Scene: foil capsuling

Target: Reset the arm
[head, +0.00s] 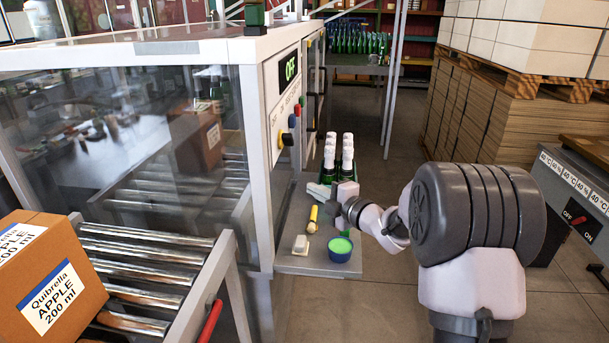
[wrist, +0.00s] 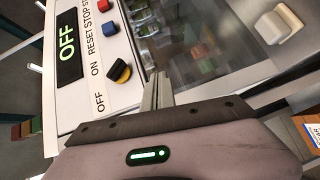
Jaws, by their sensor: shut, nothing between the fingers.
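My gripper (head: 318,190) is at the end of my arm in the head view, above the small side shelf and in front of the machine's control panel (head: 282,100). In the wrist view its fingers (wrist: 158,92) are together with nothing between them. The panel also shows in the wrist view (wrist: 85,95), with an OFF display (wrist: 67,42), a yellow-and-black knob (wrist: 120,73), a blue button (wrist: 110,28) and a red button (wrist: 103,5). The fingers appear apart from the knob, to its right in that view.
The side shelf (head: 300,262) holds a blue bowl of green stuff (head: 340,249), a yellow-handled tool (head: 313,219) and a white block (head: 300,244). Green bottles with white tops (head: 346,160) stand behind. A box (head: 45,275) sits on the roller conveyor (head: 150,270).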

